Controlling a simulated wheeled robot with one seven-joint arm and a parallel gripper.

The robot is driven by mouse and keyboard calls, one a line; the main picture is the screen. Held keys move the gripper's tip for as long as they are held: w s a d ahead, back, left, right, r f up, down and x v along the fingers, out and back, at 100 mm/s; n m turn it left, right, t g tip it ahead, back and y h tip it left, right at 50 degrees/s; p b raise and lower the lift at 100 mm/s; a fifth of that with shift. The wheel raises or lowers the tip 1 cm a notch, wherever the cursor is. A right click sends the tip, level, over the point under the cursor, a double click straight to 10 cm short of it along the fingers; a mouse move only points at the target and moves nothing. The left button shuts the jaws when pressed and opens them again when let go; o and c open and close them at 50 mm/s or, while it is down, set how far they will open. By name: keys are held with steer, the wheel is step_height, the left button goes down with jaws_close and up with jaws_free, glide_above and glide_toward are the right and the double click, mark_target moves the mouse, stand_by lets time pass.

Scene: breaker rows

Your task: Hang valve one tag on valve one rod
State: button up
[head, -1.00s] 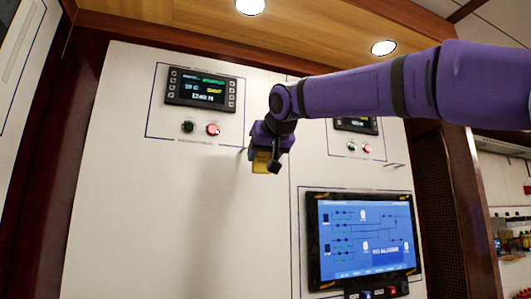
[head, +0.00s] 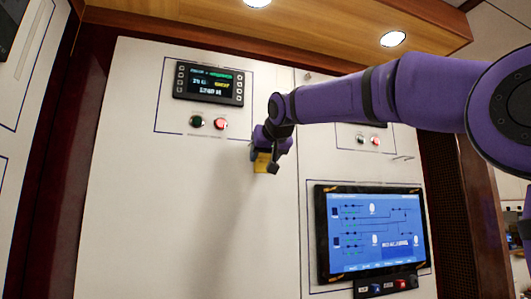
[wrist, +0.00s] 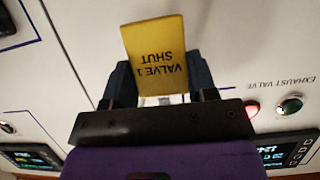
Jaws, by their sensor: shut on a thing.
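The yellow valve one tag (wrist: 155,50) reads "VALVE 1 SHUT" upside down in the wrist view. My gripper (wrist: 160,98) is shut on the tag's lower part in that view. In the head view my gripper (head: 270,146) is close to the white wall panel, and the tag (head: 263,162) shows below it. The rod beside my gripper is not clearly visible now; my gripper may cover it. Another thin rod (head: 402,158) sticks out at the right, under the other display. I cannot read which valve it belongs to.
A display (head: 209,84) with green and red buttons (head: 208,122) is above left of my gripper. A large blue screen (head: 371,233) is below right. The white panel (head: 160,220) below left is bare. The wrist view shows an "EXHAUST VALVE" label (wrist: 280,84).

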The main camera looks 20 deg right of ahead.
steer(key=shift+f, duration=0.25)
steer(key=o, duration=1)
steer(key=v, duration=1)
steer(key=shift+s+r, duration=0.2)
steer(key=shift+s, duration=0.15)
steer(key=shift+f, duration=0.1)
steer(key=s+d+f+g, duration=0.2)
steer(key=s+f, duration=0.6)
steer(key=f, duration=0.6)
steer(key=s+d+f+g, duration=0.2)
steer(key=s+f, duration=0.7)
steer(key=f, duration=0.5)
steer(key=s+d+f+g, duration=0.3)
steer(key=s+f, duration=0.6)
steer(key=f, duration=0.5)
steer(key=shift+s+f+g, duration=0.25)
steer(key=shift+g, duration=0.45)
steer(key=shift+a, duration=0.1)
